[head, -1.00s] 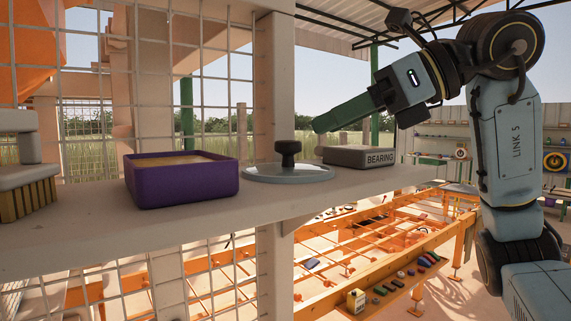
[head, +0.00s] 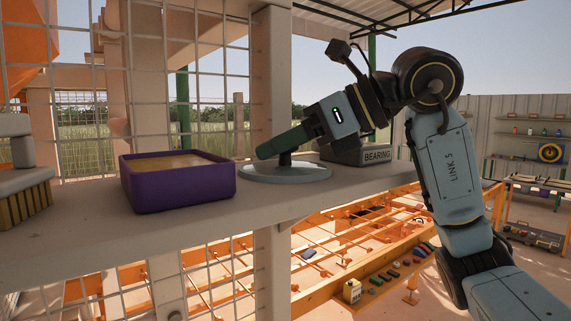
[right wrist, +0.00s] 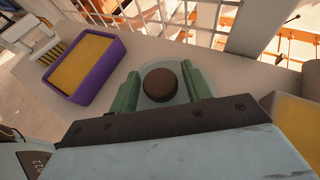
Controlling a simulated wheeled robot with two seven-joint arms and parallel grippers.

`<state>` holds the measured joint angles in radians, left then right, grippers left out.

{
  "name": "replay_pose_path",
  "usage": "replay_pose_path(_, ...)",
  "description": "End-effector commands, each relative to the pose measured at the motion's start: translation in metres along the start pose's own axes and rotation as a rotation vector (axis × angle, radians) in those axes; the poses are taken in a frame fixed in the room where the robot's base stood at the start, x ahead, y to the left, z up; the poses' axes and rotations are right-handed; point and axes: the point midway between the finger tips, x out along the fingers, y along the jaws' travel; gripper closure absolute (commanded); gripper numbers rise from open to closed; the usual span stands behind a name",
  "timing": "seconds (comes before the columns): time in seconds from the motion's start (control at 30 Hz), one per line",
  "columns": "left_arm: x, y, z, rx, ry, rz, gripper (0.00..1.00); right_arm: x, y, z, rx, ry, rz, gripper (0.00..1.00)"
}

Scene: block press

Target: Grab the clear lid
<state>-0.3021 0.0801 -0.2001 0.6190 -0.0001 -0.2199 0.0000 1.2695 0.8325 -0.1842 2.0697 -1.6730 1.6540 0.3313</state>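The clear lid (head: 312,174) is a pale round disc lying flat on the shelf, with a dark upright knob at its middle. In the right wrist view the round knob (right wrist: 160,85) shows from above. My right gripper (head: 270,148) has its green fingers at the knob, hiding the knob's top in the head view. In the right wrist view the fingers of this gripper (right wrist: 162,84) are open, one on each side of the knob, with a gap on both sides. My left gripper is not in view.
A purple box (head: 180,190) with a tan filling stands left of the lid on the pale shelf (head: 100,228). A grey box labelled BEARING (head: 376,156) is close to the right. A brush (head: 25,190) is at far left. Wire mesh (head: 215,80) stands behind.

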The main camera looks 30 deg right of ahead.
Motion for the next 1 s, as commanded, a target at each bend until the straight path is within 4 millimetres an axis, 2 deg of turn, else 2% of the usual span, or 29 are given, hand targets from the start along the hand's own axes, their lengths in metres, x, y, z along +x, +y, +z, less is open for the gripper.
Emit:
replay_pose_path(0.03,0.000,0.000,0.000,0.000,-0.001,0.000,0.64,0.000,0.000,0.000,0.000,0.000,0.000,0.59)
replay_pose_path(0.3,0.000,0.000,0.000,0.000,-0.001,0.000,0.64,-0.001,0.000,0.000,0.000,-0.001,0.000,0.94)
replay_pose_path(0.33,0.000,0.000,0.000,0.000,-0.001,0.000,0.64,-0.001,0.000,0.000,0.000,-0.001,-0.001,0.96)
replay_pose_path(0.67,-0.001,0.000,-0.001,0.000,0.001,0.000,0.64,-0.003,0.000,0.005,0.000,-0.003,-0.001,0.96)
replay_pose_path(0.83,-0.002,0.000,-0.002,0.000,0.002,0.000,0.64,-0.010,0.000,0.019,-0.001,-0.003,-0.001,0.96)
replay_pose_path(1.0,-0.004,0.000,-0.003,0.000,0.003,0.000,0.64,-0.021,0.000,0.043,-0.001,-0.005,0.000,0.96)
